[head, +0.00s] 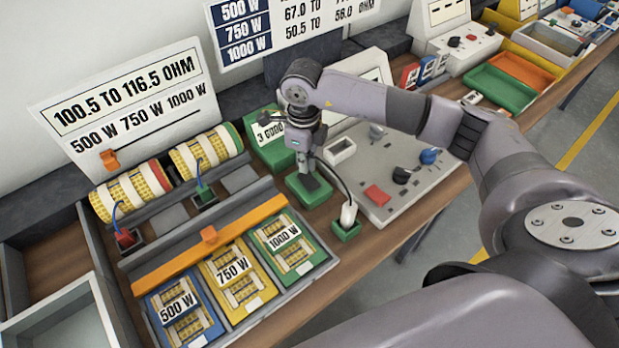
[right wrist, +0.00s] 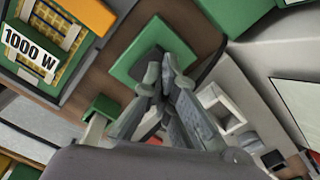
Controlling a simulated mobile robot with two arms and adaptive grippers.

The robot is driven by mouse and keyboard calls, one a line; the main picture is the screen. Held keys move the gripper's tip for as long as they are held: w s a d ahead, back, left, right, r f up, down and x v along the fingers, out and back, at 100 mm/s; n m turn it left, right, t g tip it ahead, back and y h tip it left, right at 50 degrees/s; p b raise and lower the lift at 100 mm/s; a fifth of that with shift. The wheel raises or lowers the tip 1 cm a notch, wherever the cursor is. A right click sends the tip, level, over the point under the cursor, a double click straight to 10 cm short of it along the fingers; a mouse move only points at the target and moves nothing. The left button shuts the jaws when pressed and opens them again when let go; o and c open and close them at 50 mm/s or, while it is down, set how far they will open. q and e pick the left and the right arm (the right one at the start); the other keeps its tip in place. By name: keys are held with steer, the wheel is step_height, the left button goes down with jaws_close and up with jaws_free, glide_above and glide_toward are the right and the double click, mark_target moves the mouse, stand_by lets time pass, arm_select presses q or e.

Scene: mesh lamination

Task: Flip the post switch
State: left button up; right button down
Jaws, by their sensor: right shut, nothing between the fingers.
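A green square base (head: 300,193) with a dark grey piece on it stands on the wooden bench; it looks like the post switch, but no label shows. In the right wrist view the green base (right wrist: 130,68) lies just past my fingertips, which partly cover its dark piece. My right gripper (head: 308,165) points down over this base, shut and empty. It also shows in the right wrist view (right wrist: 162,80), fingers together. I cannot tell whether the fingertips touch the dark piece. My left gripper is not in view.
A white plug-like piece (head: 348,213) with a cable sits in a small green holder beside the base. A grey panel (head: 408,198) with knobs and a red button stands to the right. A grey tray with an orange bar (head: 160,270) and labelled cards lies left.

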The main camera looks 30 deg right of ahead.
mark_target(305, 175)
steer(key=shift+f+b, duration=1.1)
steer(key=shift+f, duration=0.15)
stand_by(0.5)
steer(key=shift+r, duration=0.1)
steer(key=shift+r+p, duration=0.6)
steer(key=shift+r, duration=0.25)
steer(key=shift+r+p, duration=1.4)
steer(key=shift+r, duration=1.2)
